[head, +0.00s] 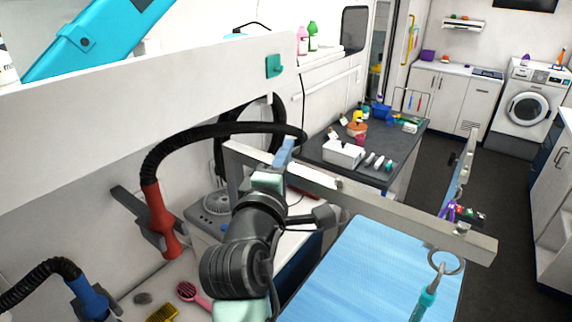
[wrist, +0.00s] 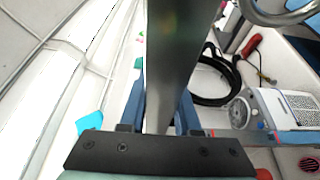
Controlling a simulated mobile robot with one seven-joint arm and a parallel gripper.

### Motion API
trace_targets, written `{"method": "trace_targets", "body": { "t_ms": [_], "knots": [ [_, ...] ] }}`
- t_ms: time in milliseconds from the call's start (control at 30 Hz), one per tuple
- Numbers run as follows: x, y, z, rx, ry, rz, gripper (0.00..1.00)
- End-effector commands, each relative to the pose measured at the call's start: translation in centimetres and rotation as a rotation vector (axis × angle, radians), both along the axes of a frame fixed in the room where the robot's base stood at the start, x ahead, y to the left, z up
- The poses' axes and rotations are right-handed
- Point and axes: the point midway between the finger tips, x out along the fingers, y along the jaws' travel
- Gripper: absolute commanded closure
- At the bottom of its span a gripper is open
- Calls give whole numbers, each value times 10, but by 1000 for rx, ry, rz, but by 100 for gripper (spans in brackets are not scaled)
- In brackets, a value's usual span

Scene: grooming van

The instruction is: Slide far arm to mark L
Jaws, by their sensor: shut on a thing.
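A long grey metal bar, which looks like the far arm (head: 400,212), runs above the blue grooming table (head: 375,270), with a metal ring (head: 446,262) near its right end. My gripper (head: 285,150) is at the left part of this bar in the head view. In the wrist view its blue fingers (wrist: 161,108) stand on both sides of a grey metal piece (wrist: 173,50), and it is shut on it. The fingertips are partly hidden by the metal. I cannot make out a mark L in either view.
A red dryer nozzle (head: 160,220) with a black hose hangs at the left. A grey counter (head: 345,170) with bottles and a white box stands behind the bar. A pink brush (head: 190,295) lies near my arm. The floor (head: 505,200) at the right is clear.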

Motion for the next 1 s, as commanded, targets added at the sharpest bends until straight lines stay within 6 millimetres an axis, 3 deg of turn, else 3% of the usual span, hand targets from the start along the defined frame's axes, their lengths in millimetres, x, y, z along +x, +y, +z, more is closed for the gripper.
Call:
{"method": "trace_targets", "body": {
  "t_ms": [33, 67, 533, 567, 700, 1000],
  "knots": [
    [0, 1, 16, -2, -18, 2, 100],
    [0, 1, 17, -2, -18, 2, 100],
    [0, 0, 21, -2, -19, 2, 100],
    [0, 0, 21, -2, -19, 2, 67],
    [0, 0, 19, -2, -15, 2, 42],
    [-1, 1, 14, 0, -6, 1, 39]
  ]
}}
